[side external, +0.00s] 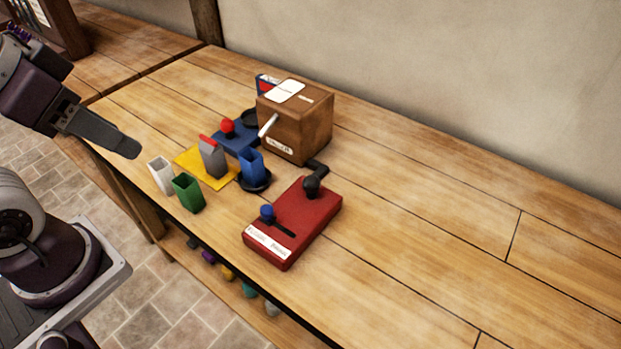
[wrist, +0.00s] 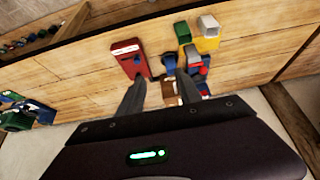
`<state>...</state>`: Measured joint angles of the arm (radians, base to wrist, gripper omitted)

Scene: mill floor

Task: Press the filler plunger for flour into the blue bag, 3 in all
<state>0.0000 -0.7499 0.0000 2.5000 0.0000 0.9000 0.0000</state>
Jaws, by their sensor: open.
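The blue bag (side external: 251,166) stands upright and open-topped on a black round dish (side external: 258,187), in front of the brown box (side external: 305,130). A pale lever or spout (side external: 268,125) reaches from the box toward the bag. A blue base (side external: 222,139) with a red knob (side external: 228,126) is beside the box. I cannot tell which part is the filler plunger. My gripper (side external: 128,148) is raised at the left, apart from everything and empty. In the wrist view my open gripper (wrist: 161,77) has the blue bag (wrist: 168,63) beyond its fingertips.
A red box (side external: 305,222) with a black lever and a blue knob sits on the right. White (side external: 160,174) and green (side external: 187,194) bags stand near the front edge. The right bench is clear.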

